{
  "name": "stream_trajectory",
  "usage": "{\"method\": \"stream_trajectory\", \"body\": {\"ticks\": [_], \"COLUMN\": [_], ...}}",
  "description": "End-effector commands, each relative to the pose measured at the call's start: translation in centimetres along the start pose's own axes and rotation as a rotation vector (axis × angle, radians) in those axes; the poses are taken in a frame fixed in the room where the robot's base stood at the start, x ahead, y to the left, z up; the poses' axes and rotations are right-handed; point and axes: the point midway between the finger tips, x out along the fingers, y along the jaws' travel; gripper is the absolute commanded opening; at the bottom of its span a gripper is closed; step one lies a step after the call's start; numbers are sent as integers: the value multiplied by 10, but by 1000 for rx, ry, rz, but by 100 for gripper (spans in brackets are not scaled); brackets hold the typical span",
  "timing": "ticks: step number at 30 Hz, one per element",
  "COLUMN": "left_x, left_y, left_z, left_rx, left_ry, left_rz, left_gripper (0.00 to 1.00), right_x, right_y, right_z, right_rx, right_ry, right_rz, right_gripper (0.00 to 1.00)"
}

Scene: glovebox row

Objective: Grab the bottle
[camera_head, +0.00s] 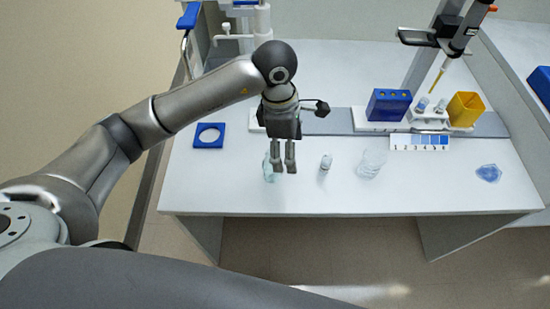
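My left gripper (283,170) points down over the white table, its two fingers apart with a narrow empty gap between them. A clear, pale green-tinted container (268,168), possibly the bottle, is just left of the fingers and partly hidden by them; I cannot tell whether they touch. A small capped vial or bottle (325,163) stands upright to the right of the gripper, apart from it. A clear, colourless container (371,163) is further right. Which of these is the bottle is not certain. My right gripper is not in view.
The white table (230,190) has free room along its front. Behind stand a blue rack (388,105), a yellow box (466,109) and a hanging pipette (450,50). A blue patch (489,173) lies at right.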

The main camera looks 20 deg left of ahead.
Motion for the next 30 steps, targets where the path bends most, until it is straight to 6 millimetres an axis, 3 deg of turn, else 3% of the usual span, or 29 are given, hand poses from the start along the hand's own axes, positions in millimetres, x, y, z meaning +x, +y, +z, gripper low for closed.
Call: {"method": "stream_trajectory", "body": {"ticks": [1,5,12,20,30], "left_x": [-4,-6,29,49,92], "left_y": [7,14,15,15,11], "left_z": [-12,-30,-37,-41,-53], "left_rx": [-2,-8,-10,-9,-10], "left_ry": [57,134,144,142,141], "left_rz": [21,45,43,45,44], "left_gripper": [75,75,75,75,75], "right_x": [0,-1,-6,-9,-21], "right_y": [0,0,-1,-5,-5], "right_z": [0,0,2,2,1], "right_rx": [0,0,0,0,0], "right_ry": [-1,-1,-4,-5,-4], "right_rz": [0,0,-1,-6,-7], "right_gripper": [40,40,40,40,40]}}
